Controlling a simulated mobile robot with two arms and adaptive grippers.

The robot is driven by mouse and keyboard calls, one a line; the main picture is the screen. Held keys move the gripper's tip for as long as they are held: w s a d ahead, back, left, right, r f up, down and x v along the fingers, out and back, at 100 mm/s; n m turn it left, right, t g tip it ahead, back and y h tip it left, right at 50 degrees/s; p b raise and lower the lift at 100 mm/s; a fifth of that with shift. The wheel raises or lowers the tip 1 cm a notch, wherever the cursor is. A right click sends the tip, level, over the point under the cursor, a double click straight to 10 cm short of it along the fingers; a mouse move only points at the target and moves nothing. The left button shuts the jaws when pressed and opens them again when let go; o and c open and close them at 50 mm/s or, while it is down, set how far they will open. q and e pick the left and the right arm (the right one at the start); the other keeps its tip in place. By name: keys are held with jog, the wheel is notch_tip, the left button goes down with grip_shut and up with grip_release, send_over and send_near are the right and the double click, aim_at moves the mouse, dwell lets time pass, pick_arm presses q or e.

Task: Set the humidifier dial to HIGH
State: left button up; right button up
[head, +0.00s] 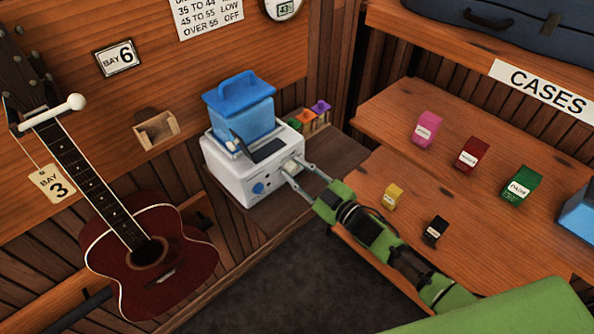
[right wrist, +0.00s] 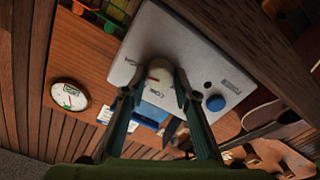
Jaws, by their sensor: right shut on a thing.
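The humidifier (head: 230,175) is a white box with a blue water tank (head: 240,105) on top, standing on a wooden shelf. Its pale round dial (head: 289,166) is on the front face, near the right end. My right gripper (head: 297,173) reaches in from the lower right and is shut on the dial. In the right wrist view the fingers (right wrist: 157,90) clasp the dial (right wrist: 159,70) from both sides. A red mark shows on the dial; the lettering around it is too small or covered to read surely. My left gripper is not in view.
A blue round knob (head: 258,188) sits left of the dial. Several small boxes (head: 468,155) stand on the right shelves. A wall gauge (head: 284,8) reads 43.

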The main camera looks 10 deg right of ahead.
jog(key=o, duration=1.1)
jog(key=v, duration=1.2)
jog(key=shift+f, duration=0.1)
jog(key=s+d+f+m+g+h+b, duration=0.1)
jog(key=s+d+f+m+g+h, duration=0.15)
jog(key=f, duration=0.85)
jog(key=s+d+f+m+g+h+b, duration=0.1)
jog(key=s+d+f+m+h+b, duration=0.2)
jog(key=f, duration=0.7)
jog(key=s+d+f+m+g+h, duration=0.1)
jog(key=s+d+f+g+h, duration=0.2)
jog(key=f, duration=0.8)
jog(key=s+f+m+g+b, duration=0.2)
jog(key=s+f+g, duration=0.1)
jog(key=s+f, duration=1.15)
jog(key=s+a+f+g, duration=0.1)
jog(key=s+f, duration=0.1)
jog(key=s, duration=0.4)
jog(key=s+a+f+g+b, duration=0.1)
jog(key=s+a+f+g, duration=0.1)
jog(key=s, duration=0.5)
jog(key=s+a+f+m+g, duration=0.1)
jog(key=s+f+g, duration=0.1)
jog(key=s+f, duration=0.2)
jog(key=shift+s+a+h, duration=0.2)
jog(key=shift+s+h, duration=0.05)
jog(key=shift+s, duration=1.3)
